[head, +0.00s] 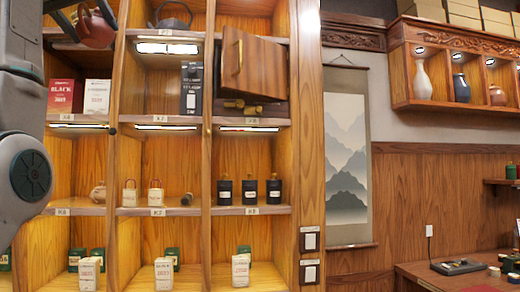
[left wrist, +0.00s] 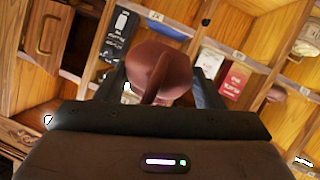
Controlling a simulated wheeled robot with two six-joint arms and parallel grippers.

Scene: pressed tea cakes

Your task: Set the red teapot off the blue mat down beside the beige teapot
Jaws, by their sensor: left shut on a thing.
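My left gripper (head: 86,16) is at the top left of the head view, in front of the upper shelves. It is shut on the red teapot (head: 97,32), a reddish-brown pot held up in the air. In the left wrist view the red teapot (left wrist: 153,62) sits between the fingers, its handle or spout toward the camera. My right gripper is not in view.
A black-and-white box (head: 191,88) and red (head: 65,97) and white (head: 97,97) boxes stand on the shelf below the held pot. A dark teapot (head: 173,17) is on the top shelf. Upright dividers separate the bays.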

